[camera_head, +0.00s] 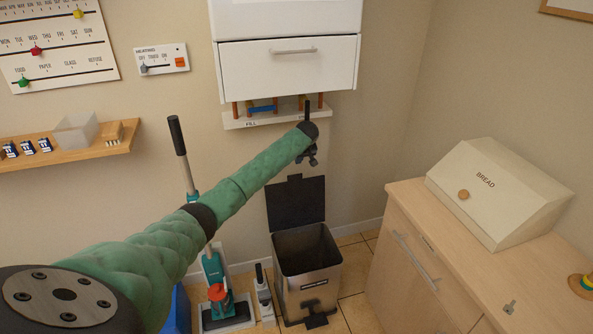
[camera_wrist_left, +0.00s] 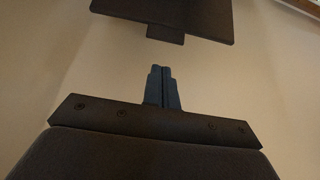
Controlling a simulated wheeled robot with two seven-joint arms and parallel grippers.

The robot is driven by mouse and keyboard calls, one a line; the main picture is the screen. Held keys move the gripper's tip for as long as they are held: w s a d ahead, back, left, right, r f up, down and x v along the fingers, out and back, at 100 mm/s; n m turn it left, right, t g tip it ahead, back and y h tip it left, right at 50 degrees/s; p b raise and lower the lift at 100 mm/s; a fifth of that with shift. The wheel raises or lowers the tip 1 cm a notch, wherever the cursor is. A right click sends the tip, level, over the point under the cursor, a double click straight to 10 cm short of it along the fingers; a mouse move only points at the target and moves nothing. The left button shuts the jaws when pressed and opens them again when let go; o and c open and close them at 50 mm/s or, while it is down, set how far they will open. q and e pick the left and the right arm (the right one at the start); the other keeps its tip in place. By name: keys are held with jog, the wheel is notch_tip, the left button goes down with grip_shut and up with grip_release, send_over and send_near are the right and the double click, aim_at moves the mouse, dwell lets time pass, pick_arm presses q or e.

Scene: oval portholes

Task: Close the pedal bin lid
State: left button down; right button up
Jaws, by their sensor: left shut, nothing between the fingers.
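The pedal bin (camera_head: 308,268) stands on the floor against the wall, a steel box with a black rim. Its dark lid (camera_head: 296,203) is open, standing up at the back of the bin near the wall. The lid's edge with a small tab also shows at the top of the left wrist view (camera_wrist_left: 165,20). My left gripper (camera_head: 313,160) is above the lid's top edge, apart from it. Its fingers (camera_wrist_left: 163,86) are shut together and empty, pointing toward the lid in the wrist view. My right gripper is not in view.
A white drawer cabinet (camera_head: 288,65) and a small shelf labelled FILL (camera_head: 280,115) are on the wall above. A wooden cabinet with a bread box (camera_head: 490,195) stands right of the bin. Cleaning tools (camera_head: 215,285) stand left of the bin.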

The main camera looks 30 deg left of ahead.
pick_arm(q)
jog(key=p+x, duration=0.1)
jog(key=x, duration=0.7)
jog(key=shift+f, duration=0.15)
jog(key=shift+p+x, duration=0.3)
jog(key=shift+x, duration=0.55)
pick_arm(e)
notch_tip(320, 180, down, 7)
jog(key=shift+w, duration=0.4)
